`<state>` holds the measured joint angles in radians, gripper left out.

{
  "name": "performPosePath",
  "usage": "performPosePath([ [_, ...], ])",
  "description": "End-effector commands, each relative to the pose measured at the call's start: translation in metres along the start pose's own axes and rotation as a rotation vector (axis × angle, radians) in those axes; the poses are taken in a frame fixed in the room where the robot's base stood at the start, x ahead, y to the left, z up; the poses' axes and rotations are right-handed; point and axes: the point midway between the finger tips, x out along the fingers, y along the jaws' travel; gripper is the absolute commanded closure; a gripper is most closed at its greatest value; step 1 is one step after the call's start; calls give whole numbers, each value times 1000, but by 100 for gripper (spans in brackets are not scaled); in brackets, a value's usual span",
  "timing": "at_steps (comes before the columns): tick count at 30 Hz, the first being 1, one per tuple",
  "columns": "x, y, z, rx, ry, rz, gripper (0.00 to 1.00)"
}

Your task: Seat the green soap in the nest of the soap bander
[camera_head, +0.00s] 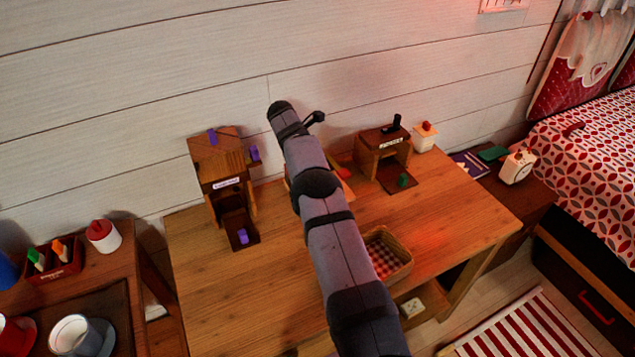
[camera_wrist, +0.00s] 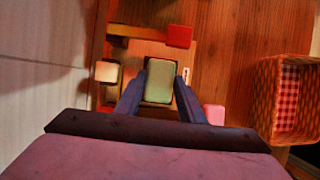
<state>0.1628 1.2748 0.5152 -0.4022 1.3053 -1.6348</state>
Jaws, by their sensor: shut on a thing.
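In the wrist view my gripper (camera_wrist: 161,84) is shut on the green soap (camera_wrist: 159,80), a pale green block between the two dark fingers. Under and around it is a wooden device with a wooden bar (camera_wrist: 137,32) and a small white label, which looks like the soap bander. The nest is hidden under the soap, so I cannot tell whether the soap touches it. In the head view my arm covers the gripper, the soap and most of this device; only a bit of wood and a red part (camera_head: 345,173) show beside the arm.
Red (camera_wrist: 180,36), cream (camera_wrist: 106,71) and pink (camera_wrist: 214,114) blocks surround the soap. A checked-lined basket (camera_wrist: 262,100) stands to the right.

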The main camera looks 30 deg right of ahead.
Motion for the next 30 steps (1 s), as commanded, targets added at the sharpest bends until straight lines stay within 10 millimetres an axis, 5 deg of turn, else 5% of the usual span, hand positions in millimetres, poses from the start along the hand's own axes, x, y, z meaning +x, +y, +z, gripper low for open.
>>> performPosePath([
  [15, 34, 0, -14, 0, 0, -1, 88],
  [27, 39, 0, -16, 0, 0, 0, 88],
  [28, 38, 0, -16, 0, 0, 0, 57],
  [30, 38, 0, -16, 0, 0, 0, 46],
])
